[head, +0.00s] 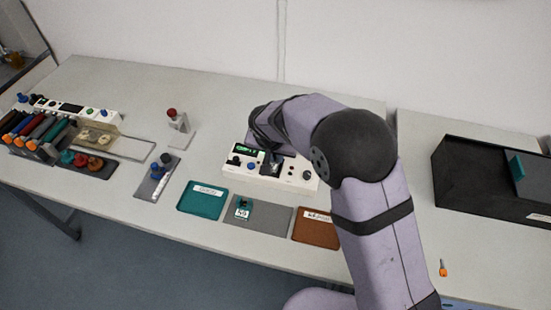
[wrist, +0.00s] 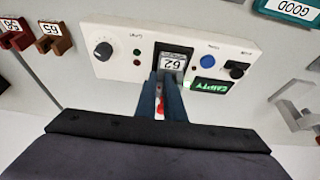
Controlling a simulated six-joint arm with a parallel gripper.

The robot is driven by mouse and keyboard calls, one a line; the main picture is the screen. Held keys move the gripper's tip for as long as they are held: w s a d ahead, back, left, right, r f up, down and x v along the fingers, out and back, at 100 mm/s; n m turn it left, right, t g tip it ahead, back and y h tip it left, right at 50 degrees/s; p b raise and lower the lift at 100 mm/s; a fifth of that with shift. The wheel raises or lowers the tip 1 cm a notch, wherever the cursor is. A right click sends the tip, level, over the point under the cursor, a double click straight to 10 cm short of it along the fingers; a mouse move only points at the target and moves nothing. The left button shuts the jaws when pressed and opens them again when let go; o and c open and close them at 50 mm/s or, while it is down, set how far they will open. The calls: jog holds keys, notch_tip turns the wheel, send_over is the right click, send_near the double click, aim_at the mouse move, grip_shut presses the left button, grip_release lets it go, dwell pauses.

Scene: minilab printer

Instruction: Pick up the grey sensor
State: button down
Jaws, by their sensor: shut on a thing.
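A small piece with a white number label (wrist: 172,62), which I take to be the grey sensor, sits at the dark bay of a white test box (wrist: 125,58). Its body is mostly hidden by my fingers, so its colour is hard to tell. My gripper (wrist: 167,88) is shut on it, with the blue-grey fingertips right at the bay; a bit of red shows between the fingers. I cannot tell whether the piece is seated or just lifted. In the head view the white test box (head: 236,176) is partly covered by my arm.
In front of the box lie a teal tray (head: 203,204), a grey tray (head: 270,222) with a teal labelled module (head: 242,211), and a brown tray (head: 306,232). Red-brown labelled pieces (wrist: 52,38) are left in the wrist view. A black bin (head: 480,180) stands right.

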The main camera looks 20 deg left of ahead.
aim_at(276, 165)
notch_tip(276, 165, up, 9)
jog(key=b, duration=0.2)
jog(key=shift+a+r, duration=0.1)
dwell(0.4)
